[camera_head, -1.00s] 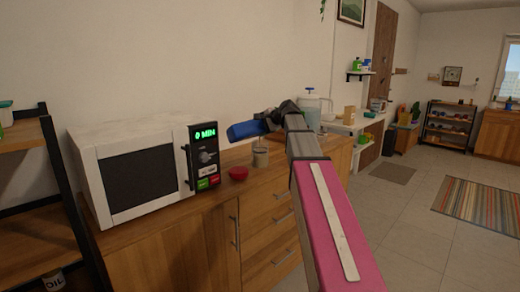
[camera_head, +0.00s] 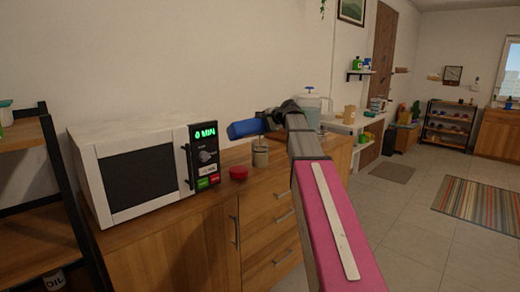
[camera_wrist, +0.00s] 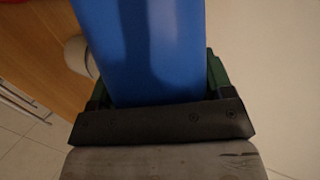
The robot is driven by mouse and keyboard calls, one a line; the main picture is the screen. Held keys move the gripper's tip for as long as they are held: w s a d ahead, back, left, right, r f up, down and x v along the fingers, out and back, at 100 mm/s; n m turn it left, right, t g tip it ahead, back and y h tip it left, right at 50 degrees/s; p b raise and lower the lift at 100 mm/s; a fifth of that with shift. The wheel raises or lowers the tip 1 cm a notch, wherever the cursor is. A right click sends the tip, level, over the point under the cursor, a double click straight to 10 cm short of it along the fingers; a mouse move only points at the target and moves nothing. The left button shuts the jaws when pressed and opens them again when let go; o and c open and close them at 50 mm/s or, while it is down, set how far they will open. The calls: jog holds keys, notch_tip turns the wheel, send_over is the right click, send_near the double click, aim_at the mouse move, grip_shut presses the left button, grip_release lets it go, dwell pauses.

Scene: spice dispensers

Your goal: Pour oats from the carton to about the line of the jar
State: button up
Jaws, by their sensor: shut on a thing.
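A blue carton (camera_head: 244,129) is held by my gripper (camera_head: 268,121) above the counter, lying nearly level with its far end to the left. In the wrist view the carton (camera_wrist: 150,45) fills the space between the fingers of my gripper (camera_wrist: 158,95). A small jar (camera_head: 260,156) stands on the counter just below the carton and my gripper. The jar's upper part is close under the carton, and its line is too small to make out. I cannot see oats falling. A pale round edge, possibly the jar (camera_wrist: 78,55), shows left of the carton in the wrist view.
A red round lid or bowl (camera_head: 238,173) sits on the wooden counter (camera_head: 225,190) left of the jar. A white microwave (camera_head: 135,170) stands further left. A blender-like pitcher (camera_head: 311,108) stands behind my arm. The wall is close behind the counter.

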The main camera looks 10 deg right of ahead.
jog(key=shift+d, duration=0.2)
dwell(1.5)
